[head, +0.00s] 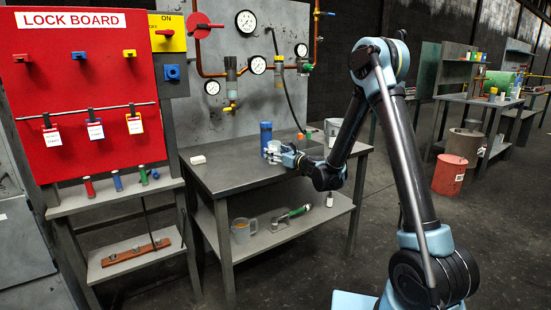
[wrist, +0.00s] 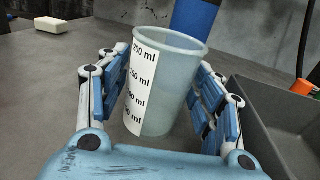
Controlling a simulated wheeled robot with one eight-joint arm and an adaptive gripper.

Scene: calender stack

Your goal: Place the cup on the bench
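The cup (wrist: 165,85) is a translucent measuring cup with a white scale label marked in ml. In the head view the cup (head: 273,147) is at the bench top, in front of a blue bottle. My gripper (wrist: 165,90) has one finger on each side of it, and both finger pads appear to be against its wall. The cup looks upright and empty. Whether its base touches the bench is hard to tell. The bench (head: 225,178) is a dark grey metal table with a lower shelf. My gripper (head: 284,153) reaches over it from the right.
The blue bottle (head: 265,130) stands close behind the cup. A white block (head: 198,159) lies on the bench's left part, with clear surface around it. A grey tray (wrist: 265,125) is right of my gripper. A gauge panel (head: 245,90) rises behind; the lower shelf (head: 270,232) holds a jug.

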